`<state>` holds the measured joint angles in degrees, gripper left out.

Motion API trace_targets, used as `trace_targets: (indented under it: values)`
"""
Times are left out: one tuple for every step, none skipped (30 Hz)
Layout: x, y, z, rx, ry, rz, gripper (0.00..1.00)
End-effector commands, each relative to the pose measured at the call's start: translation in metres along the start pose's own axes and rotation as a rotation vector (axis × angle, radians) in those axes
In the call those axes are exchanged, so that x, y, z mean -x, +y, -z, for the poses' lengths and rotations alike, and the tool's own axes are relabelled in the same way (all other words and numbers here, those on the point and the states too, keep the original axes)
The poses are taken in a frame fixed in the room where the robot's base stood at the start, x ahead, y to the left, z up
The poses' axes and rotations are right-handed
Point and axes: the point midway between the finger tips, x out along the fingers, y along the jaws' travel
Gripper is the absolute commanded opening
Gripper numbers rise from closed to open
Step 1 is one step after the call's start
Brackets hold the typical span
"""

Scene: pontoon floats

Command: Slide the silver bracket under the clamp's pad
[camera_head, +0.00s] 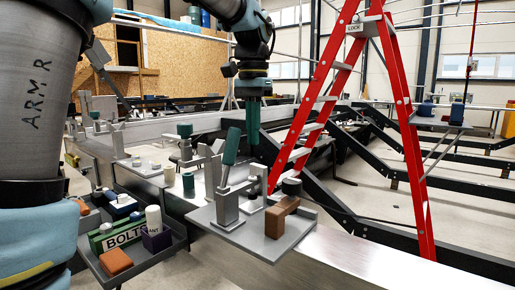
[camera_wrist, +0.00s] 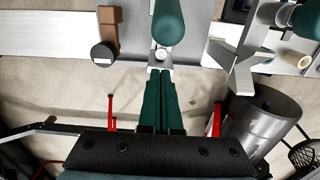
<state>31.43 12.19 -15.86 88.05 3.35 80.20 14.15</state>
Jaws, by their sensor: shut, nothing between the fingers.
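My gripper (camera_head: 253,138) points down with its green fingers together, above and behind the clamp in the head view. The fingers also show in the wrist view (camera_wrist: 163,88), closed and empty. A clamp (camera_head: 227,200) with a slanted green handle stands on a grey plate. Its handle shows at the top of the wrist view (camera_wrist: 169,22). A small dark part (camera_head: 251,190) at the clamp may be its pad; I cannot tell. A silver angular piece (camera_wrist: 236,66) at the right of the wrist view may be the bracket, but this is unclear.
A brown block (camera_head: 282,216) stands on the plate (camera_head: 262,243) beside the clamp, near a dark cylinder (camera_head: 291,186). A tray (camera_head: 178,243) labelled bolts is at lower left. A red stepladder (camera_head: 411,150) stands at right. The beam's lower right stretch is clear.

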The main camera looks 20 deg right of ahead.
Motion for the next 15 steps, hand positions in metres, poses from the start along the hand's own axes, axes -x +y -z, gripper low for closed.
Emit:
trace_targets:
  values:
    - [-0.008, 0.000, -0.001, 0.000, -0.005, -0.001, 0.00]
    - [-0.014, 0.000, -0.001, 0.000, -0.005, -0.002, 0.00]
    - [-0.021, 0.000, -0.001, 0.000, -0.005, -0.002, 0.00]
    - [-0.027, 0.000, -0.001, 0.000, -0.006, -0.002, 0.00]
    - [-0.032, 0.000, -0.001, 0.000, -0.005, -0.002, 0.00]
    - [-0.040, 0.001, -0.001, -0.001, -0.005, -0.002, 0.00]
    - [-0.045, 0.000, -0.001, -0.001, -0.005, -0.001, 0.00]
    - [-0.050, 0.000, -0.001, -0.001, -0.005, -0.001, 0.00]
    - [-0.056, 0.001, -0.001, -0.001, -0.004, -0.001, 0.00]
    - [-0.060, 0.001, -0.002, -0.001, -0.004, -0.001, 0.00]
    - [-0.064, 0.000, -0.001, -0.002, -0.004, 0.000, 0.00]
    - [-0.069, 0.000, -0.001, -0.002, -0.004, 0.000, 0.00]
    - [-0.072, 0.000, -0.001, -0.002, -0.003, 0.000, 0.00]
    - [-0.075, 0.000, -0.001, -0.002, -0.003, 0.000, 0.00]
    - [-0.078, 0.000, -0.001, -0.002, -0.003, 0.000, 0.00]
